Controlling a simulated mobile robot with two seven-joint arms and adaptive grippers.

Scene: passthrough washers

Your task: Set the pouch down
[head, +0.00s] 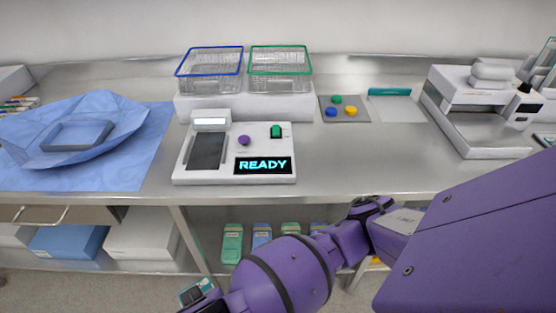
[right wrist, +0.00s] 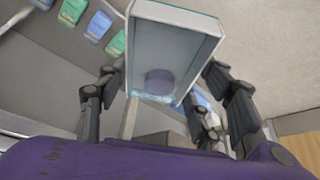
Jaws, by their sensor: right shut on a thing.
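The pouch (right wrist: 172,45) is pale grey with a lighter border, and a round purple shape shows on it in the right wrist view. My right gripper (right wrist: 160,98) is shut on it, with dark fingers on both sides. In the head view only a small part of the pouch (head: 196,291) shows at the bottom edge, below the bench front and clear of the bench top. My right arm reaches across to it from the right; the fingers are mostly cut off there. My left gripper is in neither view.
The steel bench (head: 350,165) has a bare strip at its front. On it stand a white device reading READY (head: 263,165), a blue-rimmed basket (head: 209,67), a green-rimmed basket (head: 280,67), a blue wrap (head: 130,150) and a white machine (head: 470,105). Several packs (head: 232,243) sit on the lower shelf.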

